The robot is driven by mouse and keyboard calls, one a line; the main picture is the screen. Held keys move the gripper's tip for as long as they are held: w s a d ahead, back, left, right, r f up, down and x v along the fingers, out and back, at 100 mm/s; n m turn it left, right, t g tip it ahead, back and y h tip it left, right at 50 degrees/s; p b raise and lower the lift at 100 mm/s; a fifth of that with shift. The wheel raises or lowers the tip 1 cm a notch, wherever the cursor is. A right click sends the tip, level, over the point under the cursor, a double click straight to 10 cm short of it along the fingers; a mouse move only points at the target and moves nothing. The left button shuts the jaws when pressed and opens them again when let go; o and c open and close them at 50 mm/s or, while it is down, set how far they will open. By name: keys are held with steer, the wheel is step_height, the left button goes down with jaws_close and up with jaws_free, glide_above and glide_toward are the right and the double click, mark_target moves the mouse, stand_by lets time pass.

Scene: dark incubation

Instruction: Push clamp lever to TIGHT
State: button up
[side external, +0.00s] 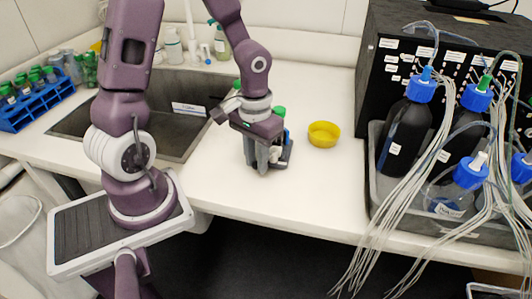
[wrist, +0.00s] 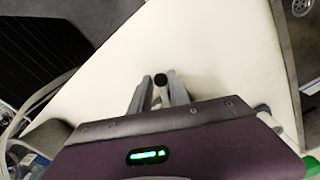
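My gripper (side external: 262,158) points down over the white bench, at a small dark grey stand (side external: 286,158). Green caps and a bit of blue show behind my gripper there. In the wrist view the two grey fingers of my gripper (wrist: 159,86) stand apart. A black round knob (wrist: 160,80) shows between the fingertips; it looks like the end of a lever. I cannot tell whether a finger touches it. The rest of the clamp and any TIGHT marking are hidden or too small to read.
A yellow dish (side external: 324,134) stands right of my gripper. Further right, a grey tray (side external: 376,190) holds bottles with blue caps and hanging tubes, before a black cabinet (side external: 385,35). A sink (side external: 130,105) and a blue tube rack (side external: 38,108) are at left. The front bench is clear.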

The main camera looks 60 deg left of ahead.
steer(key=shift+d+n, duration=0.15)
steer(key=shift+n, duration=0.15)
steer(key=shift+w+d+n, duration=0.4)
steer(key=shift+d+n, duration=0.2)
steer(key=shift+n, duration=0.6)
steer(key=shift+w+d+n, duration=0.1)
steer(key=shift+d+n, duration=0.1)
steer(key=shift+n, duration=0.1)
steer(key=shift+w+d+n, duration=0.3)
steer(key=shift+w+n, duration=0.05)
steer(key=shift+n, duration=0.55)
